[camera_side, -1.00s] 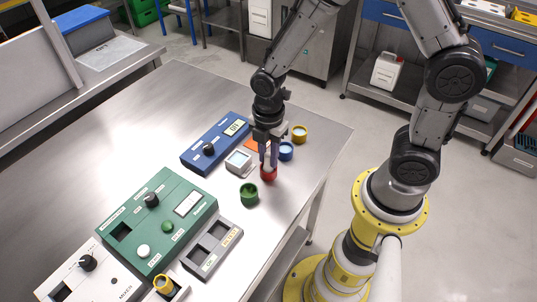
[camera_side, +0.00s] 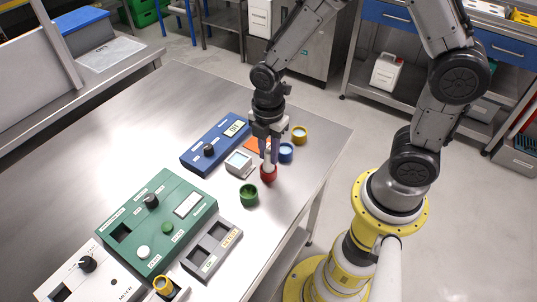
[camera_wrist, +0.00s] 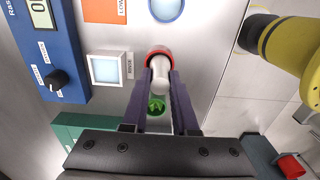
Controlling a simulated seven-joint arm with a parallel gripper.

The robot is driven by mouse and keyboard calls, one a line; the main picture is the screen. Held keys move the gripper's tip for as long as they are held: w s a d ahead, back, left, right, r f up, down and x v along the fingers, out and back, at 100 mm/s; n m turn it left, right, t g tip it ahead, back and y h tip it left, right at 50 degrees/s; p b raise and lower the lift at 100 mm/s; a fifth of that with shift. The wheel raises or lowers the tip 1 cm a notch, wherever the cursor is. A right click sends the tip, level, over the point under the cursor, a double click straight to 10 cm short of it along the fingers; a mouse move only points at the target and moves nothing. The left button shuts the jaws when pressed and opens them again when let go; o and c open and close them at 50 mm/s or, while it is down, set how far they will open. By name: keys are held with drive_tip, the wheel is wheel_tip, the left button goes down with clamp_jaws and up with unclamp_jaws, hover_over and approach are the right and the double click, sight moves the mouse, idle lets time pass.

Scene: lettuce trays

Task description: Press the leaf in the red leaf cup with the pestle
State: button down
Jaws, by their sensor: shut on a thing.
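The red leaf cup (camera_side: 268,176) stands upright near the table's right edge; its red rim (camera_wrist: 157,50) also shows in the wrist view. My gripper (camera_side: 267,158) is above it, fingers pointing down, shut on the white pestle (camera_wrist: 160,76). The pestle's lower end is at the cup's mouth, inside or just over the rim; I cannot tell how deep it sits. The leaf is hidden by the pestle and cup wall.
A green cup (camera_side: 249,195) stands in front, a blue cup (camera_side: 286,152) and a yellow cup (camera_side: 299,134) behind. A small white rinse unit (camera_side: 239,162) and a blue device (camera_side: 197,154) are left. A grey two-well tray (camera_side: 213,249) is nearer.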

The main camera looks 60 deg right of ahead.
drive_tip(key=shift+r, duration=2.3)
drive_tip(key=shift+w, duration=0.1)
